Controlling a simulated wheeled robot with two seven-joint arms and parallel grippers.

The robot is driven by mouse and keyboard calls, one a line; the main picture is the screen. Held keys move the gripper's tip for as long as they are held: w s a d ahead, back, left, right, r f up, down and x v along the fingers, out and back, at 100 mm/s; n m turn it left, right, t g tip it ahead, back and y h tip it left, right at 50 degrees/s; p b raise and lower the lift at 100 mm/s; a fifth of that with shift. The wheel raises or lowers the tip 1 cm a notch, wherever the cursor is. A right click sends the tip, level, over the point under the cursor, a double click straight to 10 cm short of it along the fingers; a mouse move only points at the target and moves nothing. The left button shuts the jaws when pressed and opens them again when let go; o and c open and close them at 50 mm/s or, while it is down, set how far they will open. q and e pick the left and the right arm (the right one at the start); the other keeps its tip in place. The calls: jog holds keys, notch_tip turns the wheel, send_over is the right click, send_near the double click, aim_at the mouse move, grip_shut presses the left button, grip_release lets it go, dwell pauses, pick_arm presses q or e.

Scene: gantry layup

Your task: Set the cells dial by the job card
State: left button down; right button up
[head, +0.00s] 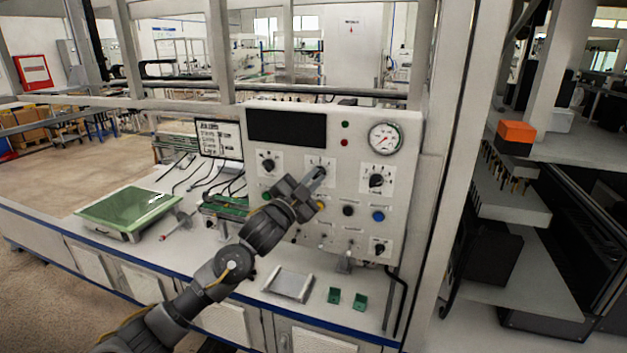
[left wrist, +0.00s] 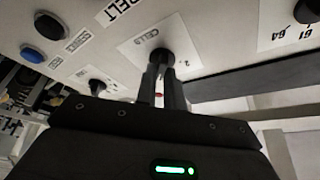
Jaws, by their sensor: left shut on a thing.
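The job card (head: 220,139), a white sheet with dark print, stands at the panel's left; its text is too small to read surely. The cells dial (left wrist: 161,57) is a black knob on a white plate marked CELLS in the left wrist view. My left gripper (left wrist: 163,85) is shut on this knob, its two fingers on either side. In the head view my left gripper (head: 318,178) reaches the upper middle dial plate (head: 317,161) of the control panel (head: 409,153) and hides the knob. The dial's setting cannot be read. My right gripper is not in view.
Other black dials (head: 376,181) (head: 268,163), a round gauge (head: 385,138), a dark display (head: 286,127) and a blue button (head: 378,215) sit on the panel. A green-topped tray (head: 127,208), a metal plate (head: 289,284) and small green blocks (head: 334,295) lie on the bench.

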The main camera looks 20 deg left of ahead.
pick_arm(q)
jog(key=n+y, duration=0.1)
jog(key=n, duration=0.1)
jog(key=n+t+b, duration=0.1)
jog(key=n, duration=0.2)
jog(key=shift+d+f+y, duration=0.1)
jog(key=shift+y, duration=0.3)
jog(key=n+t+y, duration=0.1)
jog(key=n+y, duration=0.1)
jog(key=n, duration=0.2)
jog(key=shift+n+t+y, duration=0.3)
jog(key=shift+n+y, duration=0.4)
jog(key=shift+n, duration=0.8)
jog(key=shift+n+y, duration=0.4)
jog(key=c, duration=1.5)
grip_release()
jog(key=shift+s, duration=0.1)
